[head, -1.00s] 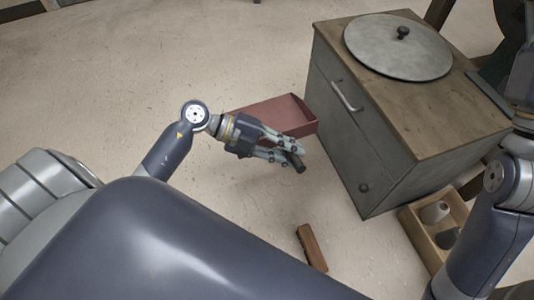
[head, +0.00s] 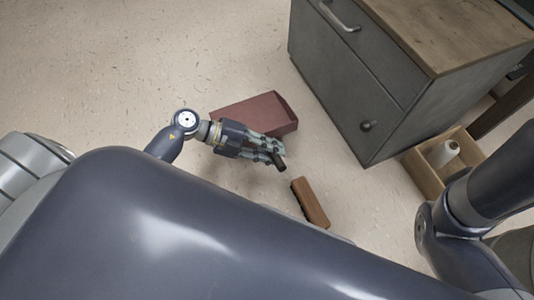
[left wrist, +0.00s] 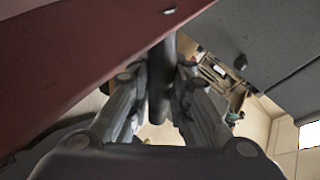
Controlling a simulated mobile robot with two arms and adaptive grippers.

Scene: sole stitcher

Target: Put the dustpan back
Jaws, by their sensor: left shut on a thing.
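The dustpan (head: 258,112) is a dark red tray with a dark handle (head: 280,161). My left gripper (head: 276,155) is shut on this handle, and the red tray shows behind the fingers in the head view. In the left wrist view, the dark handle (left wrist: 161,85) stands between the two fingers and the red tray (left wrist: 75,60) fills the upper left. I cannot tell how far the pan is above the floor. My right arm shows at the right edge, but its gripper is out of view.
A brown block-like object (head: 310,203), perhaps a brush, lies on the floor near the gripper. A grey cabinet (head: 345,85) with a wooden top stands at upper right. A wooden box (head: 426,176) beside it holds a pale spool (head: 443,152). The floor at upper left is clear.

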